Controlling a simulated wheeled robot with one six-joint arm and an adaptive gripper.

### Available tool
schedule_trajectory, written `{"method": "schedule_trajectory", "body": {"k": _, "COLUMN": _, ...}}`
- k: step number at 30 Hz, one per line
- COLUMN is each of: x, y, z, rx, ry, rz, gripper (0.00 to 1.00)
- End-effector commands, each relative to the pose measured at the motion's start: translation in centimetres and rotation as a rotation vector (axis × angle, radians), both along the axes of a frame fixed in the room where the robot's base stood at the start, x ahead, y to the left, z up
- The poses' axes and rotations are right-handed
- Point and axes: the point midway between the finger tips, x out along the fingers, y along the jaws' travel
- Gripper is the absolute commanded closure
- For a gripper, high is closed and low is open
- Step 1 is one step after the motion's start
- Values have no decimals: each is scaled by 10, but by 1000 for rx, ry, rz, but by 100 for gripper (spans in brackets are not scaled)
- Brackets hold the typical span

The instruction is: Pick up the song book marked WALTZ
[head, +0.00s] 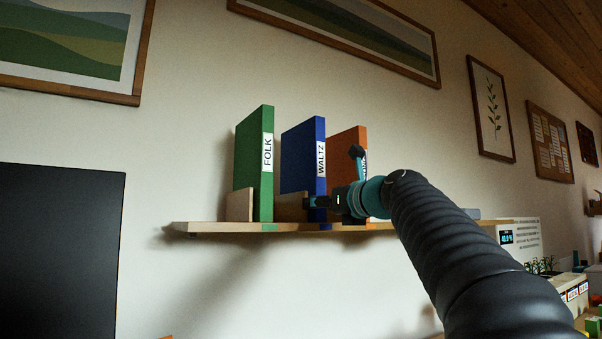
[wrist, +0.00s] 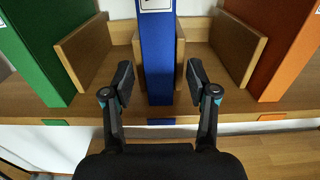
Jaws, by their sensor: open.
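The song book marked WALTZ (head: 302,155) is a blue upright book with a white spine label, standing on the wall shelf between a green and an orange book. In the wrist view its blue spine (wrist: 157,60) rises in the middle, with only the bottom of the label showing at the top edge. My gripper (wrist: 160,82) is open, with one finger on each side of the lower spine and empty space between each finger and the book. In the head view my gripper (head: 313,202) is at the lower front of the blue book, partly hidden by my arm.
The green FOLK book (head: 253,165) stands left and the orange book (head: 346,146) right, its label mostly hidden by my arm. Wooden dividers (wrist: 85,52) flank the blue book closely. The shelf (head: 205,228) has coloured front marks. A dark screen (head: 60,250) is at left.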

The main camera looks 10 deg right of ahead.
Motion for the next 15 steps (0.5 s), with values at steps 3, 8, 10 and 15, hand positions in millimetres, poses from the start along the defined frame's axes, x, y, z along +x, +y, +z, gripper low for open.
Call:
{"method": "schedule_trajectory", "body": {"k": 3, "x": 1, "y": 1, "z": 1, "rx": -1, "ry": -1, "rz": 0, "gripper": 42}}
{"method": "schedule_trajectory", "body": {"k": 8, "x": 1, "y": 1, "z": 0, "rx": 0, "ry": -1, "rz": 0, "gripper": 57}}
{"method": "schedule_trajectory", "body": {"k": 10, "x": 1, "y": 1, "z": 0, "rx": 0, "ry": -1, "rz": 0, "gripper": 74}}
{"method": "schedule_trajectory", "body": {"k": 15, "x": 1, "y": 1, "z": 0, "rx": 0, "ry": -1, "rz": 0, "gripper": 100}}
